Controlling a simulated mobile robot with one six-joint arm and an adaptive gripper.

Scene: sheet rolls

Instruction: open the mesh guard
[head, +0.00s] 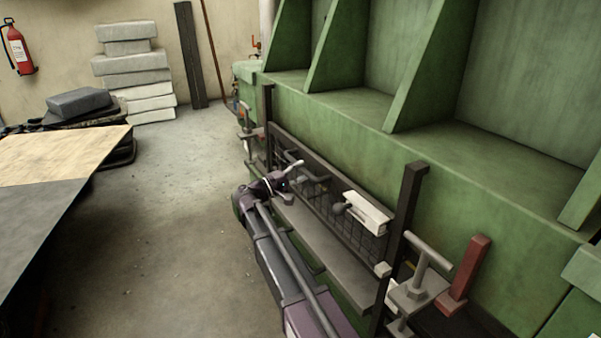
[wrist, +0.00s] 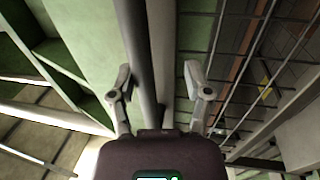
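The mesh guard (head: 326,178) is a dark-framed wire panel on the front of the green machine. It stands upright between two dark posts and looks closed. Its mesh also shows in the wrist view (wrist: 232,60), on the right. A grey bar handle shows near its far end, partly hidden by my gripper. My gripper (head: 285,176) is at the far half of the guard, just in front of it. In the wrist view its two fingers (wrist: 158,78) are spread apart. A dark bar and a pale bar run between them in the picture; I cannot tell whether either finger touches them.
A white block (head: 367,212) with a dark knob sits on the guard's near half. A grey ledge (head: 322,243) runs below. A grey T-handle (head: 428,255) and a red lever (head: 464,274) stand at the near right. A table (head: 55,165) is at left; open floor lies between.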

